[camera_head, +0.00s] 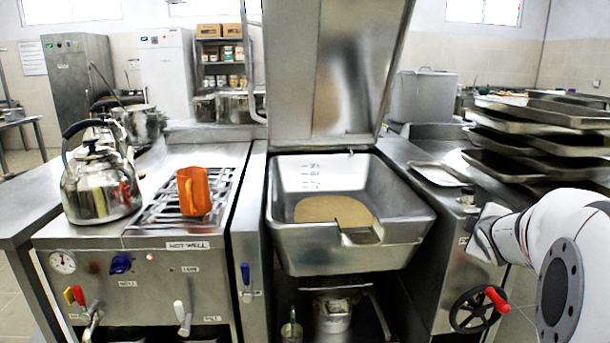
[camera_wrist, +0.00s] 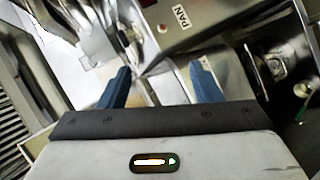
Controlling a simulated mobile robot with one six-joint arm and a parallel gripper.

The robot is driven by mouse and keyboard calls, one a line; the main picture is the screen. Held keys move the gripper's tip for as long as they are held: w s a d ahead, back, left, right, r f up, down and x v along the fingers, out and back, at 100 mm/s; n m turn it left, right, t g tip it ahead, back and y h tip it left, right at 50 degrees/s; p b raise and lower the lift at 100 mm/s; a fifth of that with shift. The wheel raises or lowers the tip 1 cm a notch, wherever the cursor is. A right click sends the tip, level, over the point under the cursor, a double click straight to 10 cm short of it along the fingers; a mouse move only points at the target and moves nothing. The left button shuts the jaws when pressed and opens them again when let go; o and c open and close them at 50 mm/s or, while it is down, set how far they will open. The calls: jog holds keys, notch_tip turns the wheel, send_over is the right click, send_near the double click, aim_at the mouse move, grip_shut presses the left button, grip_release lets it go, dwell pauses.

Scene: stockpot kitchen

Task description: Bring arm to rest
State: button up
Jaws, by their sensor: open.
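My arm shows at the right edge of the head view, bent, in front of the steel counter. My gripper (camera_head: 490,234) is at its left end, beside the right side of the tilting pan (camera_head: 300,234); its fingers are hard to make out there. In the wrist view my gripper (camera_wrist: 160,84) shows two blue fingertips spread apart. Nothing is held between them. Behind them are a steel panel with a "PAN" label (camera_wrist: 181,16) and metal parts.
A steel kettle (camera_head: 101,186) and an orange jug (camera_head: 194,191) stand on the left unit. The pan's lid (camera_head: 335,65) is raised. Stacked trays (camera_head: 540,115) sit on the right counter, near my arm. A handwheel with a red handle (camera_head: 497,299) is just below my gripper.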

jog(key=s+a+r+m+g+y+p, duration=0.1)
jog(key=s+a+r+m+g+p, duration=0.2)
jog(key=s+a+p, duration=0.3)
jog(key=s+a+r+m+g+y+p, duration=0.2)
jog(key=s+a+p, duration=0.4)
jog(key=s+a, duration=0.4)
jog(key=s+a+r+m+g+y+p, duration=0.2)
jog(key=s+a+r+m+g+p, duration=0.2)
jog(key=s+a, duration=0.5)
jog(key=s+m+p, duration=0.1)
jog(key=s+p, duration=0.1)
jog(key=shift+r+m+g+p, duration=0.2)
jog(key=shift+m+g+p, duration=0.1)
jog(key=shift+p, duration=0.05)
jog(key=shift+d, duration=0.1)
